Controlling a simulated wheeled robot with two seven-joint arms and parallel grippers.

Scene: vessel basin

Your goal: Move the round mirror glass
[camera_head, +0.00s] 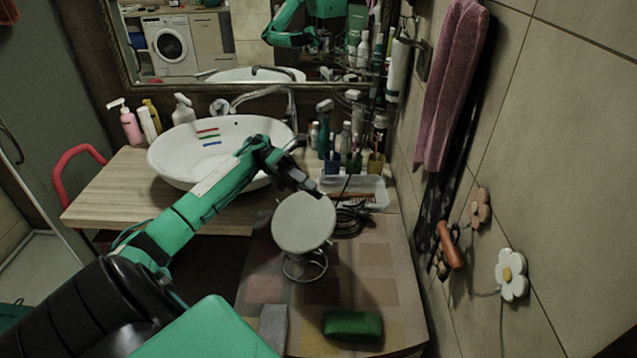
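The round mirror glass (303,222) is a pale grey disc, tilted and facing up toward me. It sits over a round wire-like base (304,266) on the patterned mat of the near cabinet top. My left gripper (308,187) is at the disc's far upper edge, with its dark fingers pointing down to the right. I cannot tell whether the fingers touch the rim or how far apart they are. My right gripper is not in view.
A white oval basin (185,165) stands on the wooden counter (105,193) behind. A clear tray (372,190) and bottles stand behind the disc, with a dark coiled cable (352,220) beside it. A green block (352,326) lies in front. A tiled wall bounds the right.

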